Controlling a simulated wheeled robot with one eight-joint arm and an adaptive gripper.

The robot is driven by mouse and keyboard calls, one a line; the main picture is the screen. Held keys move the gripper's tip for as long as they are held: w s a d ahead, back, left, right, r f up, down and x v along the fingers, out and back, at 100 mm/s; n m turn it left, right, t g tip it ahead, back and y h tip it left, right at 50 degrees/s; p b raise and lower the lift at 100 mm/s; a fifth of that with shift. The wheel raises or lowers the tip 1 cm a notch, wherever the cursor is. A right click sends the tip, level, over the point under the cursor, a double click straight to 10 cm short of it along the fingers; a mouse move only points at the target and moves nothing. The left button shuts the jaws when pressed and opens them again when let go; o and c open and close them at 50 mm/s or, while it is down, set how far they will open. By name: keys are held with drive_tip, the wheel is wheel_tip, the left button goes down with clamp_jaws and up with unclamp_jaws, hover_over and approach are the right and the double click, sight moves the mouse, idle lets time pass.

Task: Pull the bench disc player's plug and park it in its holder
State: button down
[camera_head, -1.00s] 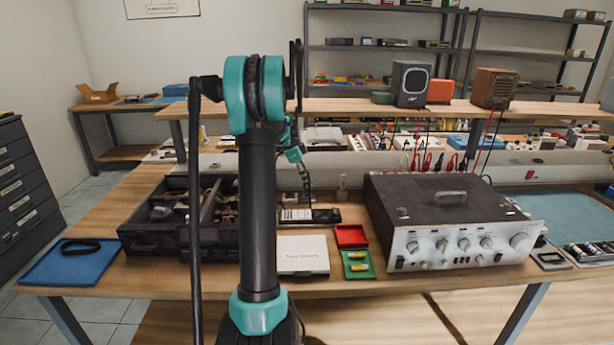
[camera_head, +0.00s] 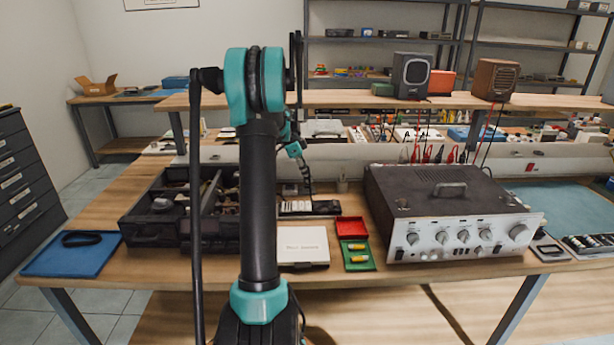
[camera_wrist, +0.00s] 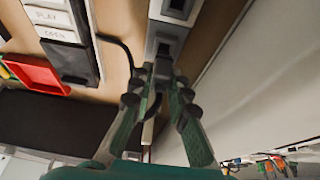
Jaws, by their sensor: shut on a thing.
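My gripper (camera_wrist: 163,78) is shut on a small dark plug (camera_wrist: 163,66) in the wrist view, over a grey strip (camera_wrist: 152,28) with dark openings. I cannot tell whether the plug is seated in the strip or just clear of it. A black cord (camera_wrist: 112,40) curves beside the fingers. The disc player (camera_wrist: 75,62) is dark, with pale keys marked PLAY and OPEN, left of the gripper. It also shows in the head view (camera_head: 325,208), behind the white box. The plug and strip are mostly hidden there by my arm. I cannot make out the holder for certain.
A large silver-fronted amplifier (camera_head: 455,238) stands right of the red tray (camera_head: 351,228) and green tray (camera_head: 358,255). A black compartment box (camera_head: 160,228) and blue mat (camera_head: 73,256) lie left. A white box (camera_head: 303,247) is at the front edge. A low panel runs behind.

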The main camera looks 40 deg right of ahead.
drive_tip(key=shift+f, duration=1)
idle(1.1)
drive_tip(key=c, duration=1.4)
unclamp_jaws()
drive_tip(key=shift+o, duration=0.2)
drive_tip(key=shift+r, duration=0.1)
drive_tip(key=s+d+v, duration=0.1)
drive_tip(key=v, duration=1.5)
drive_tip(key=shift+r, duration=0.55)
drive_tip(key=shift+w, duration=0.1)
